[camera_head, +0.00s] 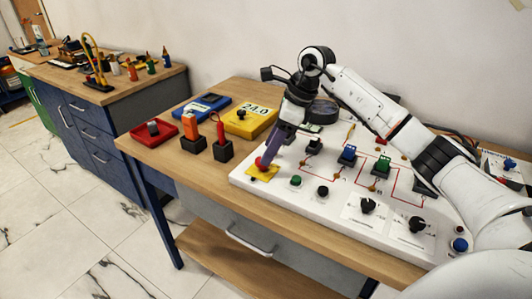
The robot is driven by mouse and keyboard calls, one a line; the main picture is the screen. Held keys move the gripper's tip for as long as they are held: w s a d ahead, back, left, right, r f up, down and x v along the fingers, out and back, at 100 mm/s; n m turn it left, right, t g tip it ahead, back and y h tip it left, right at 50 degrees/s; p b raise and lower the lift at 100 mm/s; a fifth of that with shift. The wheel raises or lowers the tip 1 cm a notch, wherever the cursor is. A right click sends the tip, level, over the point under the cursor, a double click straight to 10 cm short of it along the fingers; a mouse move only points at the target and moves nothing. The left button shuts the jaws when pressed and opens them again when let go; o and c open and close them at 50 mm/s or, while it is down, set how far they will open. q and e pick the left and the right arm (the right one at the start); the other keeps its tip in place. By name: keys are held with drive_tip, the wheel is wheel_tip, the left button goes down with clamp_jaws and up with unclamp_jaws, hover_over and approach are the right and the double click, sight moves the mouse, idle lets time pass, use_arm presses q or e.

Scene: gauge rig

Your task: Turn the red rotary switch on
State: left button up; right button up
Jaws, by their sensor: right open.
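A red knob (259,162), which looks like the red rotary switch, sits on a yellow plate (263,175) at the left front corner of the white panel (315,209). My right gripper (268,158) reaches down to it with its purple fingers at the knob, covering part of it. The gripper is open, but I cannot tell whether the fingers touch the knob or stand around it. The knob's setting cannot be made out. My left gripper is not in view.
The panel carries black dials (368,205), a green button (296,181) and blue and green switches. Left of it are a yellow meter (250,121), a red tray (154,131) and black holders (223,151). A side bench (130,84) stands at the back left.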

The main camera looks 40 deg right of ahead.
drive_tip(key=shift+x, duration=1.6)
drive_tip(key=shift+c, duration=0.4)
drive_tip(key=c, duration=0.9)
drive_tip(key=shift+c, duration=0.2)
